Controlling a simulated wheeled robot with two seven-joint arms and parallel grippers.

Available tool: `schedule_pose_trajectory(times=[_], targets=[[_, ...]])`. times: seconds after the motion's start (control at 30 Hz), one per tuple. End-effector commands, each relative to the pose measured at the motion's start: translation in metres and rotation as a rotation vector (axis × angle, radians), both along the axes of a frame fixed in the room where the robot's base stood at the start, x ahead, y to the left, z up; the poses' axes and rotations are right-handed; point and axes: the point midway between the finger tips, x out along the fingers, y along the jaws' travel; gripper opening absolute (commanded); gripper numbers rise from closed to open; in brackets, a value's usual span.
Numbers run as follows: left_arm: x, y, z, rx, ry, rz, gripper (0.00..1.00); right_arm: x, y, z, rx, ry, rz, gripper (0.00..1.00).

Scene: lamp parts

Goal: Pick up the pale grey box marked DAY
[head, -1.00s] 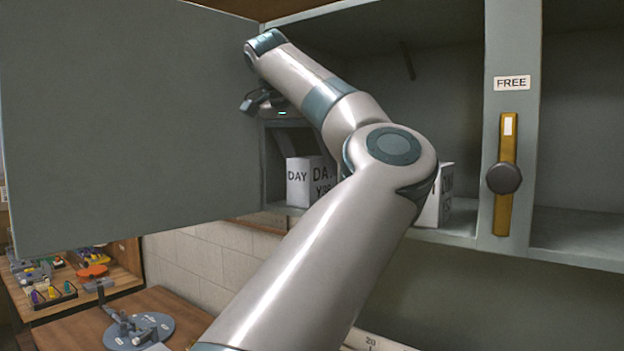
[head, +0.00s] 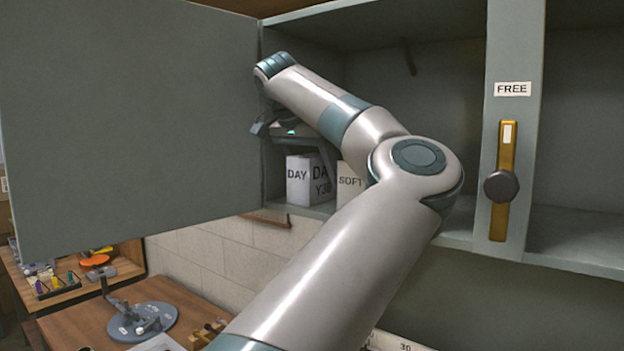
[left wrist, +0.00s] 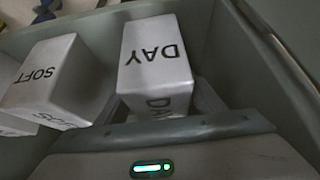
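The pale grey box marked DAY (head: 299,182) stands upright on the cupboard shelf near its left wall. In the left wrist view the DAY box (left wrist: 157,55) is straight ahead, past my gripper's body. My left gripper (head: 297,147) is just above the box and looks open; a dark finger shows at the box's upper right. The fingertips are mostly hidden, and I cannot tell whether they touch the box. A pale box marked SOFT (head: 350,184) stands to its right, partly behind my arm; it also shows in the left wrist view (left wrist: 45,80). My right gripper is not in view.
The open cupboard door (head: 130,130) stands left of the shelf. A divider (head: 514,160) with a FREE label and a brass latch (head: 503,215) is on the right. The right compartment looks empty. A wooden table with a round grey base (head: 143,322) is below left.

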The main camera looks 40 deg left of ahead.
Motion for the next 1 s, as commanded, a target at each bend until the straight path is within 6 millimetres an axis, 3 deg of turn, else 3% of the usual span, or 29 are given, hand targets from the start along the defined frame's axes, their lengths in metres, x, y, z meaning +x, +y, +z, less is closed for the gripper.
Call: schedule_pose_trajectory(times=[0.03,0.13,0.17,0.63,0.97,1.0], targets=[[0.000,0.000,0.000,0.000,0.000,0.000,0.49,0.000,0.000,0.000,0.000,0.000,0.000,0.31],[0.000,0.000,0.000,0.000,0.000,0.000,0.25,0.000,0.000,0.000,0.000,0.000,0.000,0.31],[0.000,0.000,0.000,0.000,0.000,0.000,0.22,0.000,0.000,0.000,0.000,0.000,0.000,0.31],[0.000,0.000,0.006,0.001,-0.002,-0.002,0.22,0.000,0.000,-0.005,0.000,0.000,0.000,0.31],[-0.001,0.001,0.038,0.003,-0.001,-0.001,0.22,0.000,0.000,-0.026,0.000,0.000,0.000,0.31],[-0.004,-0.007,0.041,0.002,-0.002,-0.001,0.22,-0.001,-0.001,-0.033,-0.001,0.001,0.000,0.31]])
